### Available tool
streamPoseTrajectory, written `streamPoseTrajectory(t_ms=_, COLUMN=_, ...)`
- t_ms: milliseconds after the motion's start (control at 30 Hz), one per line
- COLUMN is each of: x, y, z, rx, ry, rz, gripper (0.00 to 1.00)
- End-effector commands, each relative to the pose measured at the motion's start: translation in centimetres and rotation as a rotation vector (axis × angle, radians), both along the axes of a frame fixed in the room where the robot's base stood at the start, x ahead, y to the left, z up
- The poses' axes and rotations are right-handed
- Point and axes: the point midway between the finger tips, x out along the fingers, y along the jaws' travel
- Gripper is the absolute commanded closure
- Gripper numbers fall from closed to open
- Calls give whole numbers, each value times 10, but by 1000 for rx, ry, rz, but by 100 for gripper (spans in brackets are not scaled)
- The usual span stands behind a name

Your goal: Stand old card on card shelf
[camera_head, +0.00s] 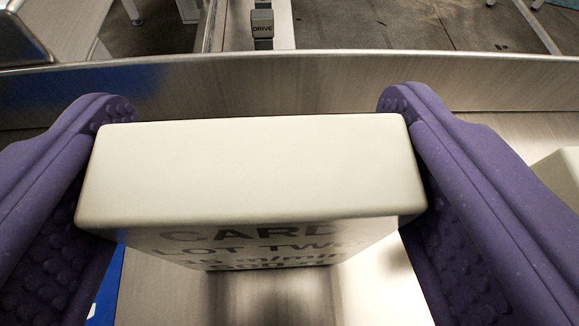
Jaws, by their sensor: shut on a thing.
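A thick cream card block (250,170) fills the middle of the head camera view. Its front face carries dark print that reads "CARD", "LOT TWO" and smaller lines partly cut by the viewing angle. My gripper (255,150) has purple, studded fingers, one pressed on the left side of the card and one on the right. The card stands upright between them. A metal surface (270,298) lies below it, and I cannot tell whether the card's bottom edge touches it. A raised metal wall (290,88) runs across behind the card; it may belong to the shelf.
Beyond the wall is a small dark block marked "DRIVE" (262,27) on a pale metal strip. A pale block (560,172) shows at the right edge, beyond the right finger. A blue patch (105,290) shows at lower left. Grey floor and frame legs lie behind.

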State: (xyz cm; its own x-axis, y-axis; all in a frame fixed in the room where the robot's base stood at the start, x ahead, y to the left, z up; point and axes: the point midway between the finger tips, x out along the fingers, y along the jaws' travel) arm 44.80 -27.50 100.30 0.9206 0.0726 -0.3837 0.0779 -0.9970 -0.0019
Motion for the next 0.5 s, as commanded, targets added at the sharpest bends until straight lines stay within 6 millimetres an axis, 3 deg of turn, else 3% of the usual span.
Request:
streamPoseTrajectory(t_ms=33, x=0, y=0, z=-9, rx=0, ry=0, rz=0, gripper=53)
streamPoseTrajectory(t_ms=367, x=0, y=0, z=-9, rx=-1, ry=-1, rz=-1, gripper=53)
streamPoseTrajectory(t_ms=400, x=0, y=0, z=-10, rx=-1, ry=-1, rz=-1, gripper=19)
streamPoseTrajectory(t_ms=500, x=0, y=0, z=-9, rx=-1, ry=-1, rz=-1, gripper=0)
